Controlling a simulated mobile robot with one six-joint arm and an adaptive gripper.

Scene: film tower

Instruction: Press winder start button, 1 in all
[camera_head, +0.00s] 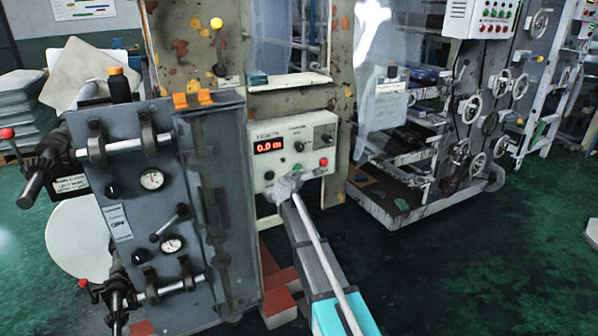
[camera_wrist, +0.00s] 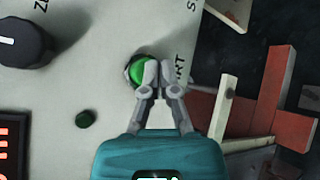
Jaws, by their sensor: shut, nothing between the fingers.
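The winder control panel (camera_head: 292,150) is a cream box with a red digital display (camera_head: 268,146), knobs and buttons. In the wrist view, the green start button (camera_wrist: 138,70) sits in a metal ring beside lettering ending in "RT". My gripper (camera_wrist: 158,68) is shut and empty, its fingertips over the right part of the button. I cannot tell whether they touch it. A red button (camera_head: 323,162) shows at the panel's right.
A grey machine block (camera_head: 150,200) with gauges and levers stands close on the left. A black knob (camera_wrist: 22,42) and a small dark green button (camera_wrist: 86,118) are near my fingers. Red blocks (camera_head: 279,300) lie below the panel. Green floor is open at right.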

